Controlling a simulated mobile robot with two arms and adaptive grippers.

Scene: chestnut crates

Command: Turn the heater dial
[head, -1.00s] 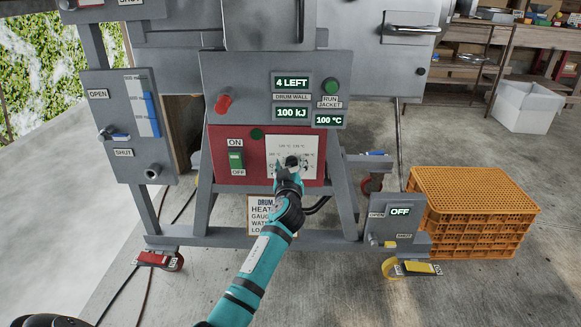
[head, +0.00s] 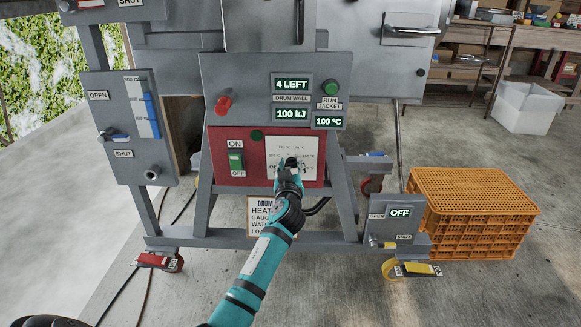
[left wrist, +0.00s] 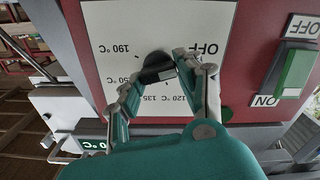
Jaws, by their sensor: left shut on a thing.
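The heater dial is a dark knob on a white plate (head: 279,147) set in a red panel; it also shows in the left wrist view as a black knob (left wrist: 158,68). OFF, 120, 135, 150 and 190 °C are printed around it, upside down in the wrist view. My left gripper (head: 290,165) reaches the dial from below and covers much of it in the head view. In the wrist view its teal fingers (left wrist: 157,78) are shut on the dial from both sides. I cannot tell exactly which mark the dial points at. My right gripper is not in view.
Left of the plate is a green ON/OFF switch (head: 236,160). Above are a red knob (head: 224,103), a green button (head: 331,88) and displays reading 4 LEFT, 100 kJ and 100 °C. Orange crates (head: 478,178) stand at the right; the concrete floor in front is largely clear.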

